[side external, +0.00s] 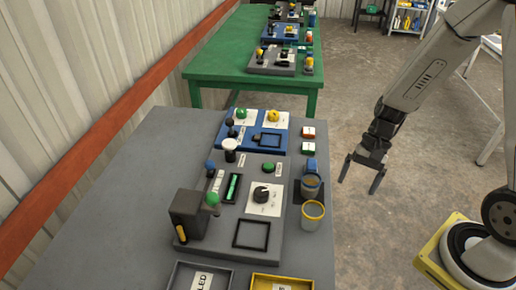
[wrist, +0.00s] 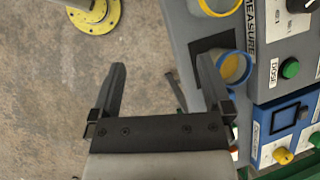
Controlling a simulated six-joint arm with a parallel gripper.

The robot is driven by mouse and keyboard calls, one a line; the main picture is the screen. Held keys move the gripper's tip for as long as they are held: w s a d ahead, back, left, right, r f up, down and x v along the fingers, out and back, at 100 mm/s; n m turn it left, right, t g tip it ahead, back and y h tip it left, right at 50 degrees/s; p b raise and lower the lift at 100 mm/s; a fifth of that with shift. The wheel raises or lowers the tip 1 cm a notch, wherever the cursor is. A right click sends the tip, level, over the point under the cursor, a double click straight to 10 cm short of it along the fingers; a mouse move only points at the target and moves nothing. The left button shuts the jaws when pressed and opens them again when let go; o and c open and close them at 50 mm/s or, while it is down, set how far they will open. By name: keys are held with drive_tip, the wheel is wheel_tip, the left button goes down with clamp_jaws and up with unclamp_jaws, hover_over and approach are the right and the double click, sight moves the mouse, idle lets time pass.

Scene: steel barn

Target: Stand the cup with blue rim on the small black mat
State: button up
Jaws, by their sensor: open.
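The cup with blue rim (side external: 311,182) stands upright near the right edge of the grey table, behind a yellow-rimmed cup. It also shows in the wrist view (wrist: 235,68), right of the gripper's right finger. The small black mat (side external: 299,194) lies at the blue-rimmed cup, partly covered by it; its dark surface shows in the wrist view (wrist: 208,45). I cannot tell whether the cup's base rests fully on the mat. My gripper (side external: 360,184) is open and empty, pointing down beyond the table's right edge. Its two fingers (wrist: 160,65) stand wide apart over bare floor.
The yellow-rimmed cup (side external: 312,214) stands close in front. A grey control panel (side external: 225,240) lies left of the cups.

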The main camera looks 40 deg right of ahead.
drive_tip(key=shift+w+a+r+n+t+h, duration=0.1)
drive_tip(key=shift+a+r+n+t+h, duration=0.2)
drive_tip(key=shift+r+n+t+h, duration=1)
drive_tip(key=shift+w+a+r+n+t+h, duration=0.15)
drive_tip(key=shift+a+r+n+h, duration=0.3)
drive_tip(key=shift+n, duration=1.85)
drive_tip(key=shift+w+a+r+n+t+h, duration=0.15)
drive_tip(key=shift+r+n+t+h, duration=0.4)
drive_tip(key=shift+r+n+h, duration=0.9)
drive_tip(key=shift+f+n+y, duration=0.35)
drive_tip(key=shift+f+y, duration=0.05)
drive_tip(key=shift+f, duration=0.05)
